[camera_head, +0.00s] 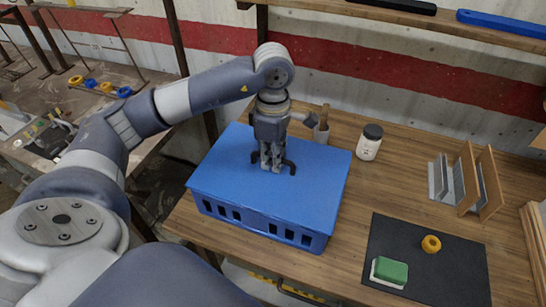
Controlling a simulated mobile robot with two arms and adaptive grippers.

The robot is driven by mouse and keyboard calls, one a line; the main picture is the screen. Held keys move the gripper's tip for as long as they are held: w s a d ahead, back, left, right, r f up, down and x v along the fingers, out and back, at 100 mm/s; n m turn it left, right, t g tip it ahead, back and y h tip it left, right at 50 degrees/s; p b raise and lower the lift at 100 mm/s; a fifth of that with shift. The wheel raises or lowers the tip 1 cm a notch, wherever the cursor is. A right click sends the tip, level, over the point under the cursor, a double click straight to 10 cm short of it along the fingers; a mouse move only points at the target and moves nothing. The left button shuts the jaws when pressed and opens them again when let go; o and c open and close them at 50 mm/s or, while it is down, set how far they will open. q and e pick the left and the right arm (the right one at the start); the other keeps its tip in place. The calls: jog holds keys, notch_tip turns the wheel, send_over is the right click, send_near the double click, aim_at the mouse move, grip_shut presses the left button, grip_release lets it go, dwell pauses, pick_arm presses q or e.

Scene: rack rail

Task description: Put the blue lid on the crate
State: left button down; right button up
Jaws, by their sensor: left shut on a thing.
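The blue lid (225,178) lies over the top of the blue crate (262,222), which stands at the left part of the wooden table. The lid looks about level and covers the crate's opening; I cannot tell whether its edges are fully seated. A dark handle stands at the middle of the lid. My left gripper (272,166) points straight down from above and is shut on this handle. My right gripper is not in view.
A white jar with a dark cap (369,142) and a cup (321,130) stand behind the lid. A shelf (400,14) runs above.

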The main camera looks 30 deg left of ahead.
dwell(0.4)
pick_arm(q)
jog(key=c, duration=1.6)
grip_release()
notch_tip(320, 180, up, 12)
jog(key=shift+r, duration=0.1)
